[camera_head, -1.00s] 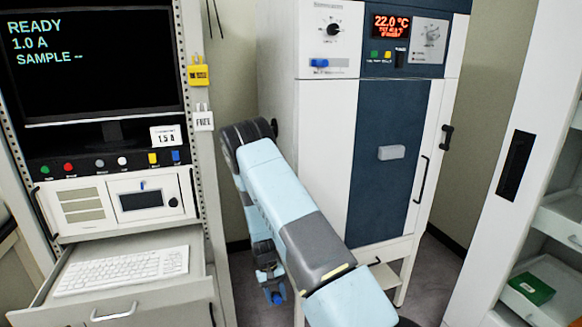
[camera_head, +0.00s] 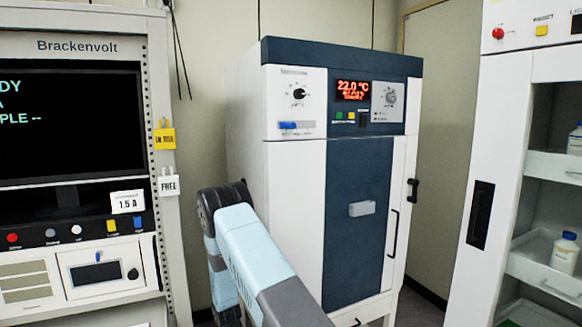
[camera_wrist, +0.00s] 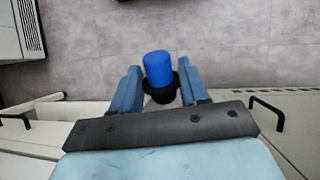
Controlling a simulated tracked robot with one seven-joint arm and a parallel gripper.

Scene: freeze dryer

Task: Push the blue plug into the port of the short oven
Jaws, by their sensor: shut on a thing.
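My gripper (camera_wrist: 158,82) is shut on the blue plug (camera_wrist: 157,66) in the wrist view. The plug is a short blue cylinder with a black collar, between the two blue-grey fingers. Grey tiled floor shows beyond it. In the head view my arm crosses the lower middle, and the gripper and plug are out of the frame. A white and dark-blue cabinet (camera_head: 350,200) with a red 22.0 °C display stands behind the arm. I cannot tell whether it is the short oven, and no port can be made out.
An instrument rack (camera_head: 100,180) with a dark screen stands at the left. A white cabinet (camera_head: 510,130) with open shelves and bottles stands at the right. In the wrist view, pale furniture fronts with black handles (camera_wrist: 280,115) lie near the gripper.

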